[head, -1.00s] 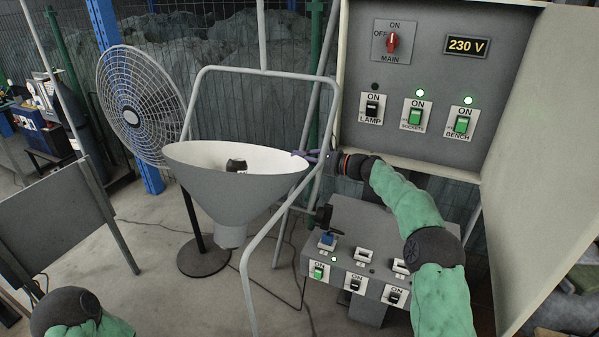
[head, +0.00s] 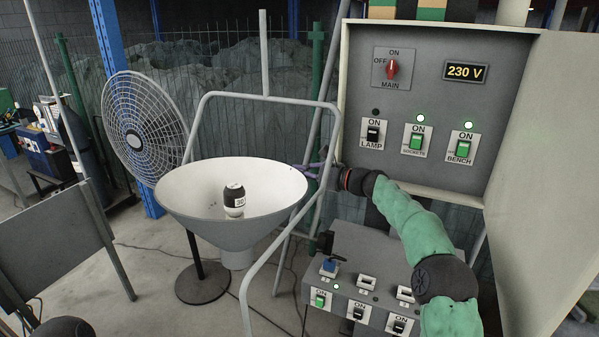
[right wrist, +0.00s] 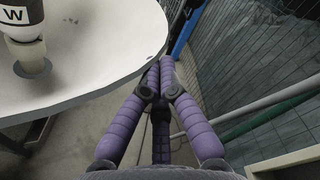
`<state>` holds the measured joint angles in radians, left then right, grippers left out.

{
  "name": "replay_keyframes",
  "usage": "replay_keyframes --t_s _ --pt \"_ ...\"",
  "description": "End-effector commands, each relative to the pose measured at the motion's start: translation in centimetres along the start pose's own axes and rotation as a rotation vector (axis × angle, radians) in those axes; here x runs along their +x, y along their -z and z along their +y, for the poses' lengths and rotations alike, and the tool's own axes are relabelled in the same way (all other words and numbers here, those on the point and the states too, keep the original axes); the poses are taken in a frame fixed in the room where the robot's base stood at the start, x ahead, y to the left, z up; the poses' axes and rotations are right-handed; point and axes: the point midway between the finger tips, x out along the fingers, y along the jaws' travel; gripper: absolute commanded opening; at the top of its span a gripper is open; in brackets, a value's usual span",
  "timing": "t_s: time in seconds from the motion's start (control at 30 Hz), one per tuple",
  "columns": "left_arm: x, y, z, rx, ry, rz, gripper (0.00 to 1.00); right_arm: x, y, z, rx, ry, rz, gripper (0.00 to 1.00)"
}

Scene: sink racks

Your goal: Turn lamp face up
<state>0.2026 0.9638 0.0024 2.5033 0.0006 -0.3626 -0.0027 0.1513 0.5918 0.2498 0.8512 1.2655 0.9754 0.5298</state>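The lamp (head: 190,205) is a wide grey-white bowl-shaped shade on a tubular frame (head: 268,97). Its open side faces up and tilts toward me, so the white inside shows. A black and white bulb (head: 234,198) stands in the middle; it also shows in the right wrist view (right wrist: 22,28). My right gripper (head: 312,170) is at the right rim of the shade, beside the frame's tube. In the right wrist view its purple fingers (right wrist: 160,72) come together at the tips, touching or very close to the rim. My left gripper is out of view.
A switch panel (head: 430,120) with a lit 230 V display stands right, its LAMP switch (head: 373,131) below an unlit light. A lower switch box (head: 365,285) stands under my right arm. A fan (head: 140,130) stands behind left, a grey board (head: 55,245) at left.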

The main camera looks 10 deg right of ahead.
Motion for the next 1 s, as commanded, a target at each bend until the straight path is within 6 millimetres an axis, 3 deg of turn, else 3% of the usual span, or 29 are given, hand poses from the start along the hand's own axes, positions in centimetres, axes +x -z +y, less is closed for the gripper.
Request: replay_keyframes --t_s 0.17,0.37,0.7,1.0 --pt "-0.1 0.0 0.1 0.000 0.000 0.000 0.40 0.0 0.4 0.2 0.022 -0.002 0.001 0.00" --pt "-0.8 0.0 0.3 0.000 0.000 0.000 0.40 0.2 2.4 1.6 0.138 -0.013 0.001 0.00" --pt "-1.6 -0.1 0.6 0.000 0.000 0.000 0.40 0.6 6.3 5.8 0.426 -0.039 0.001 0.00" --pt "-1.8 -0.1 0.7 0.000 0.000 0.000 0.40 0.8 8.8 10.3 0.682 -0.060 0.001 0.00"
